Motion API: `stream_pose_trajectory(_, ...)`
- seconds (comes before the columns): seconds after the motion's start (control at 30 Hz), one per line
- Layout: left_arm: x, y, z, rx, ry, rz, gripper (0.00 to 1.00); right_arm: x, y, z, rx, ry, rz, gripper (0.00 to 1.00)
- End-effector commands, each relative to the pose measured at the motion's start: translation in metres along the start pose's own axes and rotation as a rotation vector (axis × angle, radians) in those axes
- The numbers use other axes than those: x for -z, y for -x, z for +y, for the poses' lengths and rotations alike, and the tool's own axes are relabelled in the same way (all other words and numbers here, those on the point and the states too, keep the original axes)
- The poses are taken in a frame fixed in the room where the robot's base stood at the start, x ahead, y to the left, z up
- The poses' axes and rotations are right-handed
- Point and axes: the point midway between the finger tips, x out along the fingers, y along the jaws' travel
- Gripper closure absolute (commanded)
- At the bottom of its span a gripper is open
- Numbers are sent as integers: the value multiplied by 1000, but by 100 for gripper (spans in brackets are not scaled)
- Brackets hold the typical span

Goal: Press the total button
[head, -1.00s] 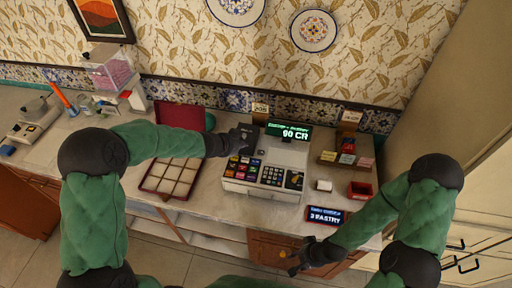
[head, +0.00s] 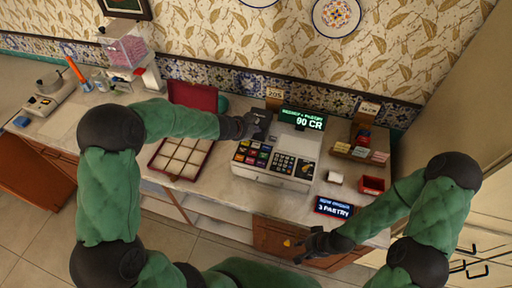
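The cash register (head: 272,178) stands on the counter, with colored keys on its left and a dark number pad (head: 284,164) in the middle. A larger dark key (head: 306,170) sits at the right of its panel. I cannot read which key is total. Its green display (head: 302,119) shows 90 CR. My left gripper (head: 258,125) is over the register's back left part, above the colored keys; its fingers are too dark and small to tell open from shut. My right gripper (head: 306,247) is low, in front of the counter, with its fingers apart and empty.
A compartment tray (head: 153,171) with a raised red lid is left of the register. An order screen (head: 333,207) reading 3 PASTRY, a small red bin (head: 372,185) and a wooden card stand (head: 361,150) are on the right. The wall is close behind.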

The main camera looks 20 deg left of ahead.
Motion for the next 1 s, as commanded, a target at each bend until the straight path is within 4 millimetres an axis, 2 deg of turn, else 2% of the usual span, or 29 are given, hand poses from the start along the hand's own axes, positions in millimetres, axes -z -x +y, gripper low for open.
stream_pose_trajectory(0.03,-5,-7,5,0,0,0,100,0,-10,4,0,0,0,60)
stream_pose_trajectory(0.1,-9,-13,10,0,-1,0,100,1,-18,6,0,0,0,60)
stream_pose_trajectory(0.5,-31,-42,31,-1,0,0,100,2,-55,20,0,0,0,60)
stream_pose_trajectory(1.0,-33,-46,34,-1,-1,0,100,2,-59,21,0,0,0,60)
